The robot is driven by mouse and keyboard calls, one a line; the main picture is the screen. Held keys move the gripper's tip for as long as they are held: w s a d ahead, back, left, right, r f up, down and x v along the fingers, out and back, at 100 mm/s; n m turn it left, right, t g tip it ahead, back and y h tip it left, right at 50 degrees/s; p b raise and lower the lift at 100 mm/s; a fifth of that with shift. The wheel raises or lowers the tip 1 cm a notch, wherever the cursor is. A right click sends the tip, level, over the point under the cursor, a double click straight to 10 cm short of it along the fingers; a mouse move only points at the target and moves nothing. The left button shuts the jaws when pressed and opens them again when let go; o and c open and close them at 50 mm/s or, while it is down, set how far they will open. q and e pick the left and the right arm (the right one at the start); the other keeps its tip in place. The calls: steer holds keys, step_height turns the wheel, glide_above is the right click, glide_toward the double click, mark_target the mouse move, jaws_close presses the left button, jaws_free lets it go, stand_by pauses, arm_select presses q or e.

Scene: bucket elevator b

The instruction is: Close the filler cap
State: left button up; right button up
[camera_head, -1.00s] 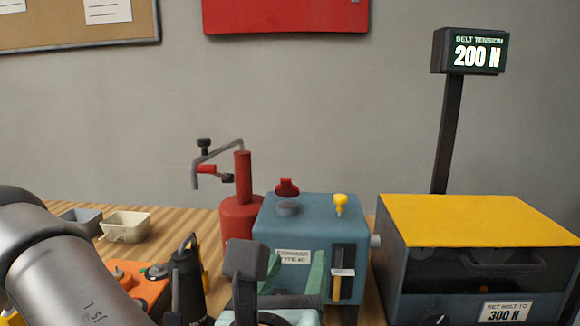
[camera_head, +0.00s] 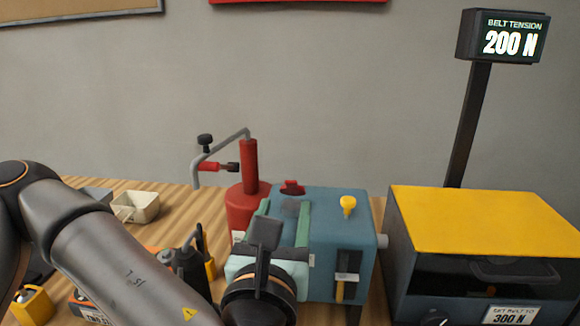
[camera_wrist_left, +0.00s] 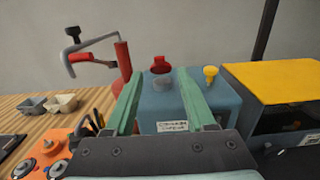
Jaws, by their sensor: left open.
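The blue gearbox (camera_head: 340,235) stands on the wooden bench. Its red filler cap (camera_head: 291,187) shows at the back of the top, with a grey filler neck (camera_head: 291,206) in front of and below it. In the left wrist view the red cap (camera_wrist_left: 161,65) sits up behind the grey neck (camera_wrist_left: 164,84), not covering it. My left gripper (camera_head: 286,204) is open, its two green fingers pointing towards the cap and neck with nothing between them. In the head view the fingers partly hide the neck and the gearbox's left side. My right gripper is not in view.
A yellow knob (camera_head: 348,205) stands on the gearbox top, right of the cap. A red pump can (camera_head: 243,205) with a grey spout stands close behind left. A yellow-topped machine (camera_head: 480,220) is at the right. Small bins (camera_head: 135,207) and an orange control box (camera_wrist_left: 40,160) lie left.

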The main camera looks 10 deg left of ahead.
mark_target(291, 184)
arm_select(q)
steer(key=w+p, duration=0.3)
steer(key=w, duration=0.5)
steer(key=shift+f, duration=0.1)
jaws_close()
stand_by(0.4)
